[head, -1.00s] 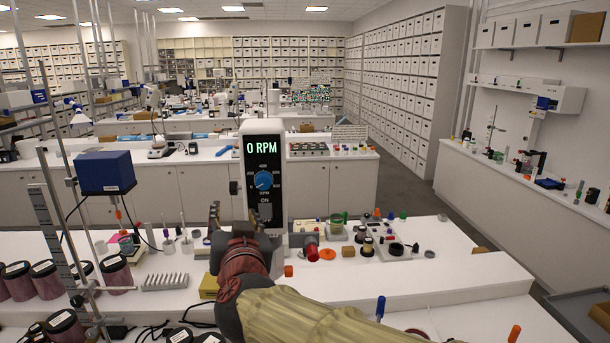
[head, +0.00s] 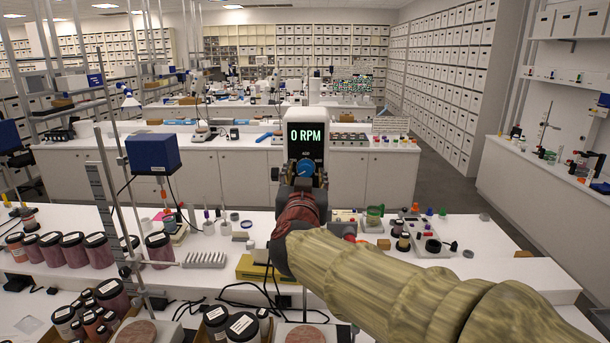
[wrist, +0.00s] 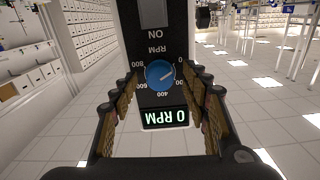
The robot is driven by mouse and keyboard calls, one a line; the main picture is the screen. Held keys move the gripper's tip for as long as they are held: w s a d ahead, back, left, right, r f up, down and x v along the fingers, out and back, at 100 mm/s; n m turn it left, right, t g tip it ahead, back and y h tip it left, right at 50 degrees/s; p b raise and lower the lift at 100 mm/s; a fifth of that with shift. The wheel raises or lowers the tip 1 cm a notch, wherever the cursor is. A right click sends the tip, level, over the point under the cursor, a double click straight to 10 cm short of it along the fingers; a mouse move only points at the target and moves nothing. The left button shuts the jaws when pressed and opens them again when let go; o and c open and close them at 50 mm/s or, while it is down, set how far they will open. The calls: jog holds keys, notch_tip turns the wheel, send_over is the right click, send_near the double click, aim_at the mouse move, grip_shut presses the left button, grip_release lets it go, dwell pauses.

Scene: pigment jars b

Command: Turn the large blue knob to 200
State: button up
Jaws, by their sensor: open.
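The large blue knob (head: 306,167) is on the front of an upright black-and-white control panel (head: 293,116). Its display (head: 306,135) reads 0 RPM. In the wrist view, which shows the panel upside down, the knob (wrist: 160,74) sits between the fingertips with a dial of numbers around it. A pale pointer line shows on the knob, but its exact reading is too small to tell. My gripper (wrist: 161,80) is open, with a finger on each side of the knob and gaps between. In the head view my gripper (head: 299,178) covers the panel's lower part.
Several dark-lidded jars (head: 75,248) stand at the left. A blue box on a stand (head: 153,152) is left of the panel. A white rack (head: 204,259) lies on the bench, and small coloured items (head: 402,228) crowd the right. The bench's right end is clearer.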

jog(key=shift+c, duration=1.3)
jog(key=c, duration=0.8)
jog(key=shift+c, duration=0.4)
